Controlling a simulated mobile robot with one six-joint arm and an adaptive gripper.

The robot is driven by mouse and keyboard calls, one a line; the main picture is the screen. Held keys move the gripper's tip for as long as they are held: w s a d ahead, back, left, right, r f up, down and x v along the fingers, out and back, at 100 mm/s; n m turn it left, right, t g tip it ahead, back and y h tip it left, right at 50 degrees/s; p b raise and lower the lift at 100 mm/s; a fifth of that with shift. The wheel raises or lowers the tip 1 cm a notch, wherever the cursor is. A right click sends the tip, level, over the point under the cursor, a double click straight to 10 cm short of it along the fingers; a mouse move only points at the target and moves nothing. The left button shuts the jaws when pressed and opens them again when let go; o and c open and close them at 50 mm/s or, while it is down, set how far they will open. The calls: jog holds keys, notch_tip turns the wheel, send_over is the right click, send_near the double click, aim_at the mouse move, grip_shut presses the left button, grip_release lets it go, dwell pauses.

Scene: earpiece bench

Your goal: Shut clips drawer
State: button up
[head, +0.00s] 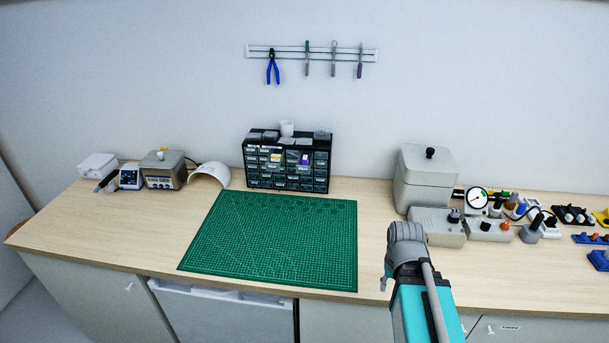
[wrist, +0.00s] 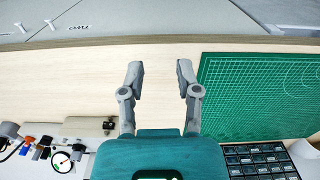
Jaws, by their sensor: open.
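My gripper (wrist: 159,76) is open and empty in the wrist view, its two fingers apart above bare bench top. A cabinet front with a small label (wrist: 78,27) and a pale handle (wrist: 55,27) lies beyond the bench's front edge in the wrist view. The label also shows at the lower right of the head view (head: 510,327). Its lettering is too small to read, so I cannot tell if this is the clips drawer or how far any drawer stands out. My arm hides part of the bench front in the head view.
A green cutting mat (head: 275,240) lies on the bench (head: 375,215). Behind it stands a black organiser (head: 250,180) with several small drawers. A grey lidded box (head: 425,180) and electrical parts stand right; a soldering station (head: 163,170) stands left. A white-fronted unit (head: 225,312) sits below the bench.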

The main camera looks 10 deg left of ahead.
jog(key=w+a+n+t+h+b, duration=0.3)
jog(key=w+a+n+t+b, duration=0.15)
jog(key=w+n, duration=0.45)
jog(key=w+a+n+t+h+b, duration=0.4)
jog(key=w+n, duration=0.3)
jog(key=w, duration=0.4)
jog(key=w+a+r+n+t+y+b, duration=0.2)
jog(key=w+a+n+t+y, duration=0.1)
jog(key=a+n, duration=0.7)
jog(key=w+a+r+n+t+y+b, duration=0.2)
jog(key=a+n+t, duration=0.4)
jog(key=a+n, duration=0.3)
jog(key=shift+w+a+r+n+y+b, duration=0.35)
jog(key=shift+w+a+r+y, duration=0.4)
jog(key=shift+w, duration=0.4)
jog(key=shift+d+t, duration=0.1)
jog(key=shift+t, duration=0.15)
jog(key=w, duration=1.4)
jog(key=shift+d, duration=0.25)
jog(key=shift+s, duration=0.1)
